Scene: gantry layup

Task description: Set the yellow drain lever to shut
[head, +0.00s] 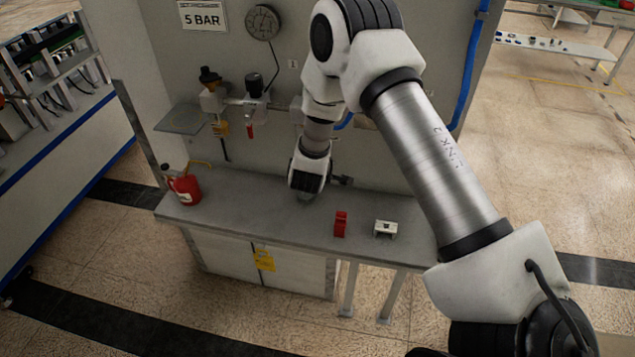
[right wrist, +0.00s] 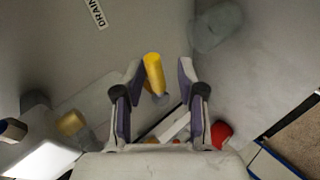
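In the right wrist view a yellow lever (right wrist: 153,70) with a rounded grip shows between the fingertips of my right gripper (right wrist: 158,82). The two fingers are apart with a gap on each side of the lever, so the gripper is open; I cannot tell how deep the lever sits between them. A DRAIN label (right wrist: 95,12) is on the panel at the upper left of that view. In the head view my right gripper (head: 306,194) points down just above the bench by the panel, and the lever is hidden behind my arm. My left gripper is not in view.
On the grey bench (head: 265,212) stand a red bottle (head: 184,188), a red block (head: 340,224) and a small white bracket (head: 385,228). The upright panel (head: 210,60) carries a round gauge (head: 262,22), valve fittings (head: 212,101) and a blue hose (head: 467,75). The bench's left middle is clear.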

